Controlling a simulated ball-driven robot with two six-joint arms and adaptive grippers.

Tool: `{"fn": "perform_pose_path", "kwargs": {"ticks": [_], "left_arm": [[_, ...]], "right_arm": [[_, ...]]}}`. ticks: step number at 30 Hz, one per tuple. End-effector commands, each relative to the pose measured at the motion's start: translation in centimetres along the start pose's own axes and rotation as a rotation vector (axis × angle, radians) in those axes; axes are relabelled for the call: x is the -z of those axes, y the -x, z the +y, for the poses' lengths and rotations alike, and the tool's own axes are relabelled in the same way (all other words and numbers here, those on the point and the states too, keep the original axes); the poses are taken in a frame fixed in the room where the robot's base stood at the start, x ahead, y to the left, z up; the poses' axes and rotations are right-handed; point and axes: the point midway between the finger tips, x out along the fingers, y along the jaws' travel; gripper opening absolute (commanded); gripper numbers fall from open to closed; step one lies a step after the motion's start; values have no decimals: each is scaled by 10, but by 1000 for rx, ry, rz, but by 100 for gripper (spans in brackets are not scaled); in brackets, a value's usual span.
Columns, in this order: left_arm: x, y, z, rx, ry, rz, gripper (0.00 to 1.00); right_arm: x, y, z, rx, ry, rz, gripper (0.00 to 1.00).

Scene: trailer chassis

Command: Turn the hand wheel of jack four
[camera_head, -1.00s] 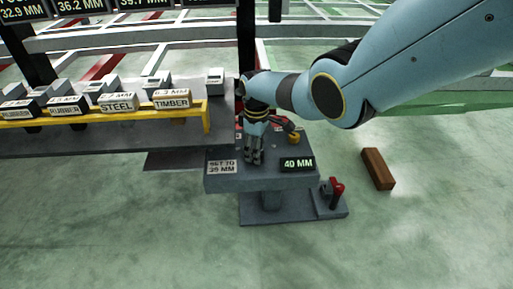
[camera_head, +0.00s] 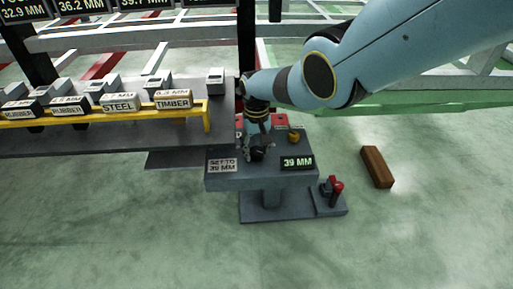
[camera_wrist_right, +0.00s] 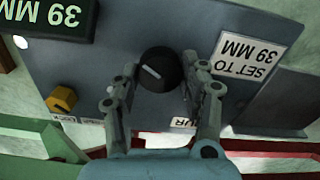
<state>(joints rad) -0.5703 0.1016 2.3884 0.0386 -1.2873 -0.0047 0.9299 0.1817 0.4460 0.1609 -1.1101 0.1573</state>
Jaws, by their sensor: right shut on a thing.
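A black round knob (camera_wrist_right: 160,67) with a white mark stands on the grey console (camera_head: 215,182); it also shows in the head view (camera_head: 258,154). My right gripper (camera_head: 259,148) reaches down to it, and in the wrist view its fingers (camera_wrist_right: 160,75) are shut on the knob, one on each side. The console display (camera_head: 297,162) reads 39 MM. The label beside it (camera_head: 222,166) reads SET TO 39 MM. My left gripper is not in view.
A yellow knob (camera_head: 294,137) sits at the console's back right. A red-handled lever (camera_head: 336,189) stands on the base at right. A brown block (camera_head: 377,167) lies on the floor. A bench with a yellow rail (camera_head: 150,113) and labelled blocks is at left.

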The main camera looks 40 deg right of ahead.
Motion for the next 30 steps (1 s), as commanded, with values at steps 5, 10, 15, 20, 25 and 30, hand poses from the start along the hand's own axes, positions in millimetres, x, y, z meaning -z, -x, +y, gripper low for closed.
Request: {"fn": "perform_pose_path", "kwargs": {"ticks": [5, 10, 15, 20, 25, 30], "left_arm": [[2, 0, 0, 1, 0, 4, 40], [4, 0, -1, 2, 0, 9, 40], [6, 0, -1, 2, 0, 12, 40], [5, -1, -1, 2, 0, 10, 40], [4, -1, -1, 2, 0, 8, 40], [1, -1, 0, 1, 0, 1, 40]], "right_arm": [[-1, 0, 0, -1, -103, -2, 12], [0, 0, 0, 0, -169, -1, 12], [0, 0, 0, 0, -201, -1, 12], [0, 0, 0, 0, -210, -1, 12], [-1, -1, 0, 0, -211, -1, 12], [-1, -1, 0, 0, -210, -1, 49]]}}
